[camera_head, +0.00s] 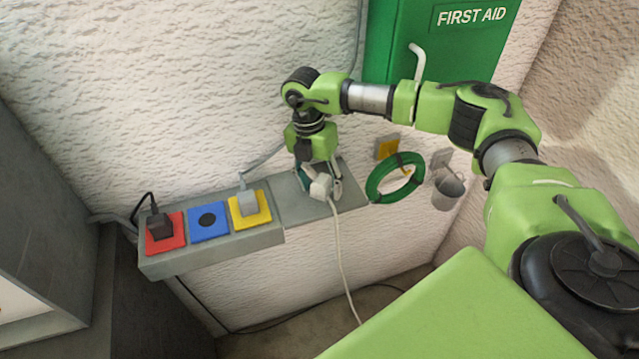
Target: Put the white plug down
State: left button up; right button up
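The white plug (320,187) is at the fingertips of my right gripper (319,181), over the bare grey right part of the shelf (285,206). The fingers sit on both sides of the plug and appear shut on it. Its white cable hangs over the shelf's front edge toward the floor. I cannot tell whether the plug touches the shelf top. The gripper points down and partly hides the plug's far side. My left gripper is not in view.
Left on the shelf are a red socket (176,242) with a black plug (159,226), an empty blue socket (208,221), and a yellow socket (262,216) with a grey plug (247,201). A green hose coil (372,187) and grey bucket (447,192) hang right. A first-aid cabinet (390,35) is above.

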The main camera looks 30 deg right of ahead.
aim_at(313, 175)
jog(key=shift+w+r+p, duration=0.1)
jog(key=shift+r+p, duration=0.35)
jog(key=shift+r, duration=0.1)
jog(key=shift+w+r+b, duration=0.1)
jog(key=shift+r+b, duration=0.25)
jog(key=shift+b, duration=0.05)
jog(key=r+b, duration=0.1)
jog(key=r, duration=0.2)
jog(key=r+b, duration=0.1)
jog(key=r, duration=0.2)
jog(key=w+r+b, duration=0.1)
jog(key=r+b, duration=0.1)
jog(key=r, duration=0.2)
jog(key=shift+a, duration=0.4)
jog(key=shift+r, duration=0.7)
jog(key=shift+f, duration=0.1)
